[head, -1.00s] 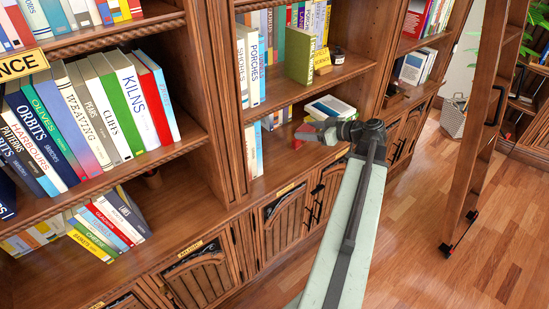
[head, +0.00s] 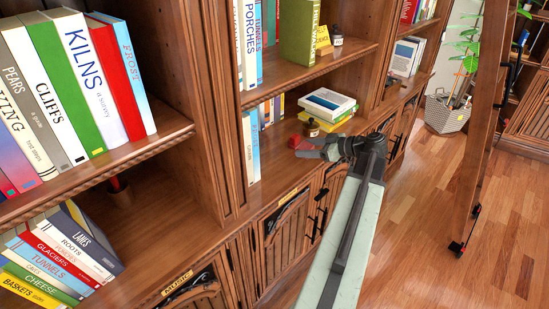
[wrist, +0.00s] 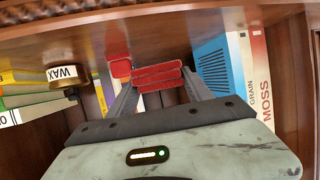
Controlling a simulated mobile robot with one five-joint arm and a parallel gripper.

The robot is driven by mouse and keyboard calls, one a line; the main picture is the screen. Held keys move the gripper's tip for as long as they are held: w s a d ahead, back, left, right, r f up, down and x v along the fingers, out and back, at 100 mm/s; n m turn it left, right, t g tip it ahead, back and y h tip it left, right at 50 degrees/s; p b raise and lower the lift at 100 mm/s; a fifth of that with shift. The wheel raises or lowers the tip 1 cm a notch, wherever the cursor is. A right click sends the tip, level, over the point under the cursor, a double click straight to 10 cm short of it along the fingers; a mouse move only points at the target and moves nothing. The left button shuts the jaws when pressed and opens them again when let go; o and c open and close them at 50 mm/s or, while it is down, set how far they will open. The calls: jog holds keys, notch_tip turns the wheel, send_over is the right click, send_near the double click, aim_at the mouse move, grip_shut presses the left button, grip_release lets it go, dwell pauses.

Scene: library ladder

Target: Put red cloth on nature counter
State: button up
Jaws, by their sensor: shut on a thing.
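The red cloth (wrist: 158,76), folded in layers, is between the two fingers of my gripper (wrist: 157,88) in the wrist view. In the head view a red part of the cloth (head: 304,143) shows at the tip of my gripper (head: 318,149), over the counter of the middle bookcase bay. My gripper is shut on it. I cannot tell whether the cloth touches the counter (head: 268,172). I cannot make out which counter is labelled nature.
A small dark bottle (head: 311,128) and stacked books (head: 328,103) stand just behind the cloth. Upright books (head: 251,145) are to its left. A shelf (head: 310,75) is above. A ladder (head: 480,150) stands at the right, with free floor (head: 410,230) before it.

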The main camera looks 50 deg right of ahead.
send_over(276, 160)
jog(key=shift+w+f+b, duration=0.15)
jog(key=shift+f+b, duration=0.3)
jog(key=shift+f, duration=0.1)
jog(key=shift+d+f+b, duration=0.1)
jog(key=shift+f+b, duration=1.9)
jog(key=o, duration=1.3)
jog(key=shift+r, duration=0.1)
jog(key=shift+o, duration=0.2)
jog(key=shift+r, duration=0.1)
jog(key=p+v, duration=0.5)
jog(key=v, duration=0.6)
jog(key=shift+d+r, duration=0.1)
jog(key=shift+r, duration=0.2)
jog(key=shift+s, duration=0.5)
